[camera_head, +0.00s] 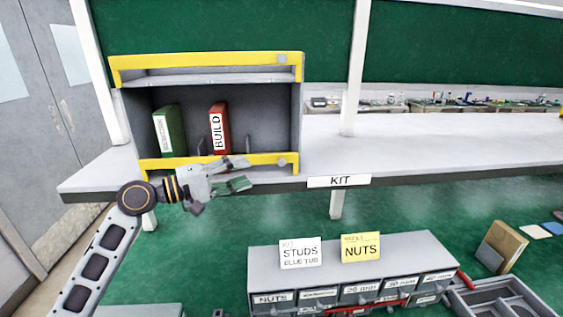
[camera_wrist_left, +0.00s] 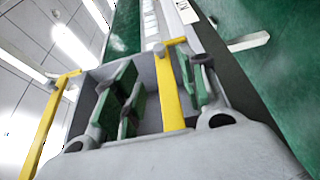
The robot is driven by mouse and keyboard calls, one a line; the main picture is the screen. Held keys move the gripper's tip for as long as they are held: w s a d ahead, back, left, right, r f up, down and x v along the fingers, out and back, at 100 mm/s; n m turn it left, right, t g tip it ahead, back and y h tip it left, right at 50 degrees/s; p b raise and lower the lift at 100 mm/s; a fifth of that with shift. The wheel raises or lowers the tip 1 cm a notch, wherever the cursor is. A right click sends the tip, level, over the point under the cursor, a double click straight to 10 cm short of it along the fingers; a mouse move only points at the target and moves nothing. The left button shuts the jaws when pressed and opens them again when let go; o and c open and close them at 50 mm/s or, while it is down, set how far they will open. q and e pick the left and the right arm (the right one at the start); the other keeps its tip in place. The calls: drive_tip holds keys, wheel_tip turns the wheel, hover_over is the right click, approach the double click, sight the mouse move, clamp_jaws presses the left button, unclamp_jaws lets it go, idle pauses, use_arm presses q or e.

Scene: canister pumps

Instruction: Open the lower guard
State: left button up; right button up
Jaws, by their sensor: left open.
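The lower guard (camera_head: 222,160) is a yellow bar across the bottom front of the grey shelf box, with a round grey knob (camera_head: 282,163) near its right end. My left gripper (camera_head: 246,173) is open and empty in front of the bar, left of the knob, and hides part of the bar. In the left wrist view the lower guard (camera_wrist_left: 170,92) shows between the two spread fingers of my left gripper (camera_wrist_left: 160,68). I cannot tell whether a finger touches it. My right gripper is not in view.
The upper guard (camera_head: 205,61) is a similar yellow bar along the box top. A green binder (camera_head: 170,130) and a red BUILD binder (camera_head: 218,125) stand inside the box. The bench (camera_head: 430,145) is clear to the right. A drawer unit (camera_head: 400,255) stands below.

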sight(282, 162)
use_arm(q)
drive_tip(key=p+x, duration=0.3)
drive_tip(key=x, duration=0.7)
drive_tip(key=shift+w+d+r, duration=0.15)
drive_tip(key=shift+d, duration=0.1)
drive_tip(key=shift+w+d, duration=0.4)
drive_tip(key=shift+d, duration=0.15)
drive_tip(key=shift+w+d, duration=0.15)
drive_tip(key=shift+d, duration=0.05)
drive_tip(key=c, duration=0.9)
clamp_jaws()
